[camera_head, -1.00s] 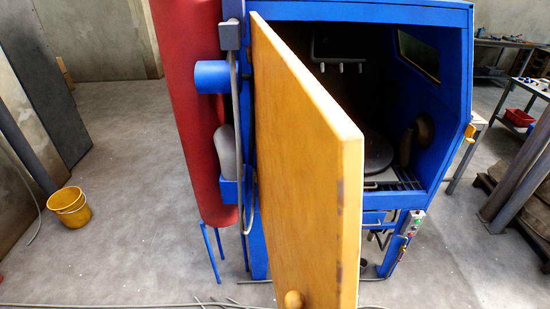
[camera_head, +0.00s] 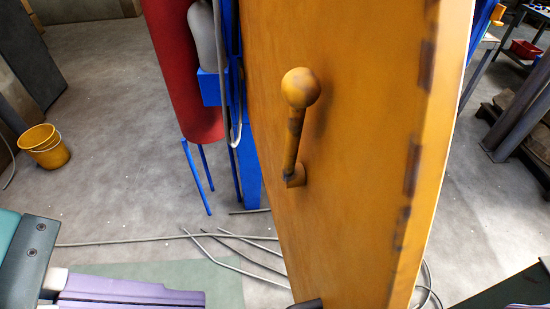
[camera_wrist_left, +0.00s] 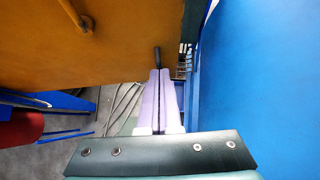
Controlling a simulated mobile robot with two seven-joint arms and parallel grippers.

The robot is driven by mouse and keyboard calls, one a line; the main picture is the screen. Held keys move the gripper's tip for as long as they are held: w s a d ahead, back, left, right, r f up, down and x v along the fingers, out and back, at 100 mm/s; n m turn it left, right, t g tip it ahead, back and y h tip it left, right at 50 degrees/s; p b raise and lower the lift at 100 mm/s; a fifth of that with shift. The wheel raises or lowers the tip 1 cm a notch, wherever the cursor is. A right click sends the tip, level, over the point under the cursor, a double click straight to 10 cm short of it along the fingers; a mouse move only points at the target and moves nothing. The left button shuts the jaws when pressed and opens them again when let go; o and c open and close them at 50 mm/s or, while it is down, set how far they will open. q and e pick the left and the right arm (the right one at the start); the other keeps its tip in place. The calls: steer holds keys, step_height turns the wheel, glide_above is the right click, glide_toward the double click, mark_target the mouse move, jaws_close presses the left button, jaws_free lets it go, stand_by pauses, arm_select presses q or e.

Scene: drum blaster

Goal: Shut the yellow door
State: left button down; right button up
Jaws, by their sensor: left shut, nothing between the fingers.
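The yellow door (camera_head: 350,150) of the blue drum blaster stands open, with its broad face and outer edge towards me in the head view. It carries a round-knobbed handle (camera_head: 298,125). In the left wrist view the door (camera_wrist_left: 90,50) fills the upper left, with its handle (camera_wrist_left: 82,22) near the top. My left gripper (camera_head: 195,298), with purple fingers, is low at the left of the door in the head view. In the wrist view its fingers (camera_wrist_left: 159,72) are shut and empty, below the door's lower edge; I cannot tell whether they touch it. My right gripper is not in view.
A red cylinder (camera_head: 183,75) stands left of the door. Grey cables (camera_head: 225,240) lie on the floor beneath. A yellow bucket (camera_head: 45,147) is at far left, with clear floor between. A large blue panel (camera_wrist_left: 260,70) fills the wrist view's right side.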

arm_select(q)
glide_toward(332, 300)
step_height(332, 300, down, 4)
steer(key=shift+w+d+f+p, duration=0.1)
steer(key=shift+w+d+p, duration=0.1)
steer(key=shift+d, duration=0.8)
steer(key=shift+w+d+p, duration=0.1)
steer(key=shift+w+d, duration=0.1)
steer(key=shift+d, duration=0.75)
steer(key=shift+d, duration=0.1)
